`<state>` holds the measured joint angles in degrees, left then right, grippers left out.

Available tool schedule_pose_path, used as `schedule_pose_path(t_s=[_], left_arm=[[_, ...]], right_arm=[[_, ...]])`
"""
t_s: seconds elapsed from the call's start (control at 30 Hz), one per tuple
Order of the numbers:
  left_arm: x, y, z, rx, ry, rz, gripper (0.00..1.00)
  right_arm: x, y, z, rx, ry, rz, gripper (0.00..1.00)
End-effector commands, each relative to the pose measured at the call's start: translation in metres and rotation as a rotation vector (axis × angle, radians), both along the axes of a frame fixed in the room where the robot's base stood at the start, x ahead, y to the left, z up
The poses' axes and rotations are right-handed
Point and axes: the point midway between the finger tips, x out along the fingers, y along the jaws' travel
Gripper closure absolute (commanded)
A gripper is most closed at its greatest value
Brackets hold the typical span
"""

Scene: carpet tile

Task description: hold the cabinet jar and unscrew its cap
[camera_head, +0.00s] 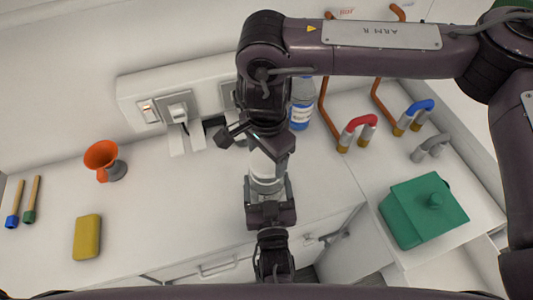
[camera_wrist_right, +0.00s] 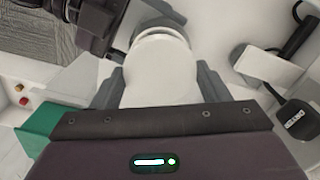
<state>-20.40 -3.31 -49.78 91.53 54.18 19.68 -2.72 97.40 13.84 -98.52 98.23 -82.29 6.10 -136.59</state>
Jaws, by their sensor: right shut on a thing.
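The cabinet jar (camera_head: 266,184) is a pale, clear-looking jar that stands upright near the front edge of the white counter. My left gripper (camera_head: 269,190) comes from the front with a finger on each side of the jar's body and looks shut on it. My right gripper (camera_head: 256,143) is above the jar, shut on its white cap. In the right wrist view, the pale round cap (camera_wrist_right: 160,75) lies between the two fingers of the right gripper (camera_wrist_right: 160,88). My right gripper hides most of the cap in the head view, and the thread is not visible.
A blue-labelled bottle (camera_head: 301,105) stands behind my right arm. Wall sockets with a plug (camera_head: 178,108) are at the back. Pipes (camera_head: 358,130) and a green box (camera_head: 425,209) are right.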

Motion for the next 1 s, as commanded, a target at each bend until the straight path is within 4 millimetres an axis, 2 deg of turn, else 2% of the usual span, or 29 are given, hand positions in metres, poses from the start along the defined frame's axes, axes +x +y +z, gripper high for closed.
schedule_pose_path(t_s=[0.17, 0.43, 0.7, 0.73, 0.9, 1.0], left_arm=[[0.0, 0.0, 0.0, -0.001, -0.001, 0.0, 0.86], [0.0, 0.0, 0.0, -0.001, -0.001, 0.0, 0.86], [0.0, 0.0, 0.0, -0.001, -0.001, 0.0, 0.86], [0.0, 0.0, 0.0, -0.001, -0.001, 0.0, 0.2], [0.0, 0.0, 0.0, -0.001, -0.001, 0.0, 0.0], [0.0, 0.0, 0.0, -0.001, -0.001, 0.0, 0.0]], right_arm=[[0.001, 0.0, 0.005, 0.001, -0.002, 0.0, 0.59], [0.001, 0.0, 0.037, 0.001, -0.003, 0.001, 0.59], [0.0, 0.0, 0.04, 0.0, 0.0, 0.0, 0.59], [0.0, 0.0, 0.04, 0.0, 0.0, 0.0, 0.59], [0.0, 0.0, 0.04, 0.0, 0.0, 0.0, 0.59], [0.0, 0.0, 0.04, 0.0, 0.0, 0.0, 0.59]])
